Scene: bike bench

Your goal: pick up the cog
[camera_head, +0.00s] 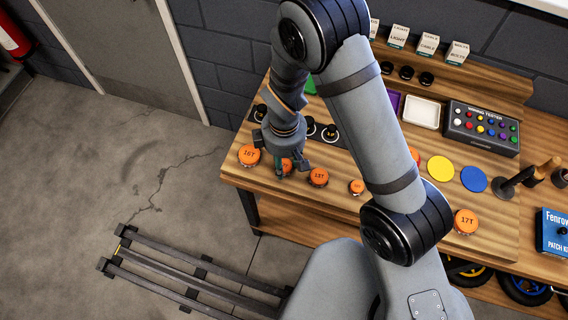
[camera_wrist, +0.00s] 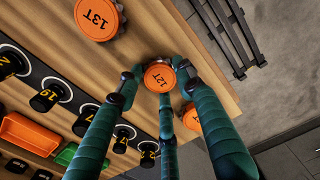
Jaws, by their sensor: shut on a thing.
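An orange round cog marked 12T (camera_wrist: 159,77) sits between the fingertips of my gripper (camera_wrist: 160,82) in the wrist view. The green fingers are shut on its rim, and its marked face is toward the wrist camera. In the head view my gripper (camera_head: 287,168) is low over the left end of the bench, and the held cog (camera_head: 286,164) shows partly between the fingers. Whether it touches the wood is unclear. The cog marked 13T (camera_head: 318,177) lies just right of my gripper, and the 16T cog (camera_head: 249,155) lies left.
A small orange cog (camera_head: 357,187) and the 17T cog (camera_head: 466,221) lie farther right on the bench. Black numbered pegs (camera_wrist: 87,120) stand in a row behind. Yellow (camera_head: 440,169) and blue discs (camera_head: 473,179) and a tester box (camera_head: 482,128) are at right.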

